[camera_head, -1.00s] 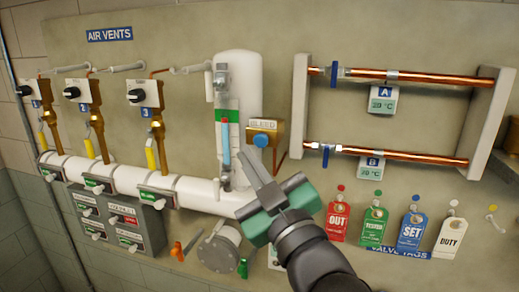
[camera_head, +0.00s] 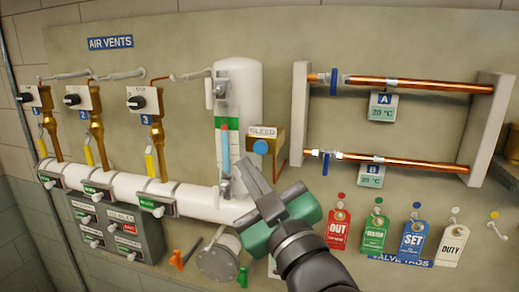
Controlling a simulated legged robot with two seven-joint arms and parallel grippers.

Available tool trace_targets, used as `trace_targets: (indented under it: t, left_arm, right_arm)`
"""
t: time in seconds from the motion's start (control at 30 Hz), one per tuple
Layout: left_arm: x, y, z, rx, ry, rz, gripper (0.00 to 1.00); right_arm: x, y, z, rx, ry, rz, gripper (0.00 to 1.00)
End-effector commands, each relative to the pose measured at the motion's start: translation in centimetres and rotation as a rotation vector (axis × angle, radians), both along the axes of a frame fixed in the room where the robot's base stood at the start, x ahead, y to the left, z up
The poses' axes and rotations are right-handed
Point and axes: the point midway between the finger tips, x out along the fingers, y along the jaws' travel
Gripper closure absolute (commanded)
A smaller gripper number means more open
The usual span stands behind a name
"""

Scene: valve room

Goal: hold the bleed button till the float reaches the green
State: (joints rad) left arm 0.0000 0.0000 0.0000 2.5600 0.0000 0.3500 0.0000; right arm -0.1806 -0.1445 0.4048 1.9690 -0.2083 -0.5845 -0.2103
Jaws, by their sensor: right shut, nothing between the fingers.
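The bleed button (camera_head: 261,147) is a round blue cap on a brass box below the BLEED label, right of the white vessel (camera_head: 242,83). The sight tube (camera_head: 226,150) on the vessel shows a blue column, with a green band (camera_head: 233,123) near its upper part. I cannot clearly make out the float against the band. My right gripper (camera_head: 257,180) is shut and empty. Its fingertips lie just below the button in the picture, and the button's face is uncovered. I cannot tell the depth gap. My left gripper is out of view.
Air vents with black knobs (camera_head: 136,103) and yellow levers line the white pipe (camera_head: 130,182) at left. Two copper pipes with blue valves (camera_head: 326,160) are at right. Valve tags (camera_head: 412,240) hang at lower right. Bare wall lies between the bleed box and pipe frame.

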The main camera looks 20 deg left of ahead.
Motion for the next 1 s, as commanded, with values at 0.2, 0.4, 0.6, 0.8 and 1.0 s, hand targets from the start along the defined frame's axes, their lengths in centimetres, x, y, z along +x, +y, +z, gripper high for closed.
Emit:
trace_targets:
  t: [0.2,0.4,0.6,0.8,1.0]
  left_arm:
    - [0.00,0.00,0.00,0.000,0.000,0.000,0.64]
    - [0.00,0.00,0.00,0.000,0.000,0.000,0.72]
    - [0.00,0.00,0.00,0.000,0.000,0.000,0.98]
    - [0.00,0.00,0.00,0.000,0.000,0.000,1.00]
    - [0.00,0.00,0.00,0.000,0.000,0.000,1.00]
  right_arm:
    - [0.01,0.00,-0.01,0.000,0.000,0.000,1.00]
    - [0.00,0.00,0.00,0.000,0.000,0.000,1.00]
    - [0.01,0.00,-0.01,0.000,0.000,0.000,1.00]
    - [0.01,0.00,-0.01,0.000,0.000,0.000,1.00]
    - [0.00,0.00,0.00,0.000,0.000,0.000,1.00]
